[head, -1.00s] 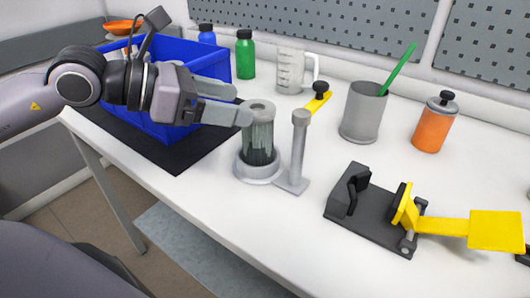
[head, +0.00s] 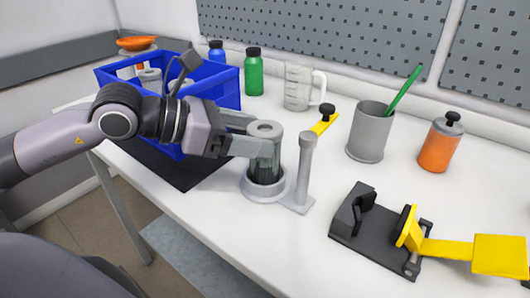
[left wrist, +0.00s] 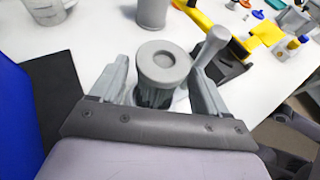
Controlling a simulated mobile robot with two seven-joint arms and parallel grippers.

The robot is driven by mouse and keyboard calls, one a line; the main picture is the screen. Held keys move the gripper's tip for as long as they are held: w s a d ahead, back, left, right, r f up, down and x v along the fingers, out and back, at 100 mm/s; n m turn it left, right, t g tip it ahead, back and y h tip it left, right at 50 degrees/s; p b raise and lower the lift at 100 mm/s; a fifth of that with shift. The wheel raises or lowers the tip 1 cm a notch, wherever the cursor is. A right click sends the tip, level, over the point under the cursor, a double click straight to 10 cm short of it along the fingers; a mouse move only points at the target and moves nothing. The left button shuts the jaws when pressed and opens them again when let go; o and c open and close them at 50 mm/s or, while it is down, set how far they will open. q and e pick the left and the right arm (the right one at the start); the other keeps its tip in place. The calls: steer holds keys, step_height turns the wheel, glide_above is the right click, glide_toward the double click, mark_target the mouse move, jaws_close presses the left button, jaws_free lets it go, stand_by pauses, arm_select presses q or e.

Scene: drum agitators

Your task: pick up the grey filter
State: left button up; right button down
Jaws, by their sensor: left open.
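The grey filter (head: 265,166) stands upright in a round grey holder (head: 262,191) on the white table, with a grey post (head: 306,165) beside it on the same base. My left gripper (head: 266,142) is open, with its fingers at the filter's upper part, one on each side. In the left wrist view the filter's round top (left wrist: 163,64) lies between the two fingers, with a gap to the left finger. The right finger is close to the post there. The near finger hides part of the filter in the head view. My right gripper does not show.
A blue crate (head: 222,91) on a black mat (head: 185,174) is behind my left arm. A grey cup (head: 367,137), an orange bottle (head: 440,145), a clear jug (head: 298,88), a green bottle (head: 254,73) and a black-and-yellow clamp device (head: 372,232) stand around.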

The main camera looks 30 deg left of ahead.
arm_select(q)
steer(key=shift+w+d+f+p, duration=0.15)
steer(key=shift+w+d+p, duration=0.3)
steer(key=shift+d, duration=0.05)
steer(key=shift+f+p+x, duration=0.25)
steer(key=shift+p+x, duration=0.25)
steer(key=shift+x, duration=1.35)
steer(key=shift+s, duration=0.1)
steer(key=shift+a, duration=0.1)
steer(key=c, duration=0.7)
